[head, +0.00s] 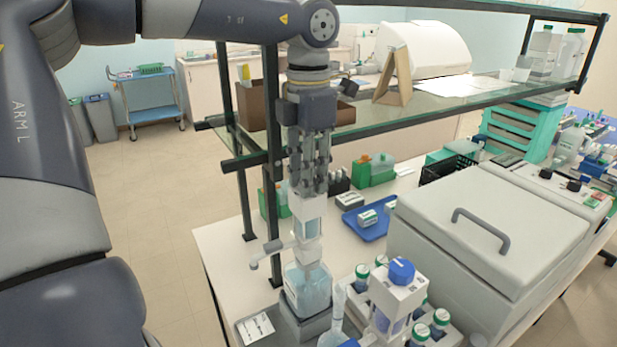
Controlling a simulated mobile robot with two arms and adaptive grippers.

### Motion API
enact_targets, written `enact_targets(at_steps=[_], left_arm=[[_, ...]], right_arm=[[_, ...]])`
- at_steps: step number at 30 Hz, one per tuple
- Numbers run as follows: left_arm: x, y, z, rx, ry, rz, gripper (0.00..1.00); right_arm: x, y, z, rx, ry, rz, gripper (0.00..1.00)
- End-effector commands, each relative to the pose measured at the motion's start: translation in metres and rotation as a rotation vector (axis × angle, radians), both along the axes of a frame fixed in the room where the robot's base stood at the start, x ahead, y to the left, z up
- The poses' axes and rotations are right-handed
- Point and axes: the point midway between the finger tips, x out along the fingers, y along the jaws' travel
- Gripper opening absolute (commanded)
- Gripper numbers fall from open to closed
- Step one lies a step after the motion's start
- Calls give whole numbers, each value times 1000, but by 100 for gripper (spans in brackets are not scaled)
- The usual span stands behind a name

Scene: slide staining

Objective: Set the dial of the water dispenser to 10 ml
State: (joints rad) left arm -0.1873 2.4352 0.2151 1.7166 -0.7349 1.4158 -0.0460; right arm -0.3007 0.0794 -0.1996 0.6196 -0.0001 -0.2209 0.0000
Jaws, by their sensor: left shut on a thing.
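The water dispenser (307,250) stands upright on a clear bottle (308,288) of pale blue liquid, near the bench's front left. Its side spout (268,252) points left. My left gripper (308,192) comes down from above and is shut on the top of the dispenser. The fingers cover that top part, so I cannot make out the dial or its setting. My right gripper is not in view.
A blue-capped white container (400,272) and several green-capped bottles stand close on the right. A flask (338,318) is in front. A glass shelf (430,100) lies behind my arm, with a dark post nearby. A large lidded box (490,230) fills the right.

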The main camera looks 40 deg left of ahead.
Motion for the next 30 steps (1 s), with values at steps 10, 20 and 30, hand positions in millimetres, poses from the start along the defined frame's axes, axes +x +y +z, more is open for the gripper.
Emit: enact_targets(at_steps=[10, 20, 30], left_arm=[[0, 0, 1, 0, 0, 28, 0], [0, 0, 1, 1, 0, 26, 45], [0, 0, 2, 1, 0, 26, 45]], right_arm=[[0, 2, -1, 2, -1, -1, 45], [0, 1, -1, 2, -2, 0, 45], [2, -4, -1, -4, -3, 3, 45]])
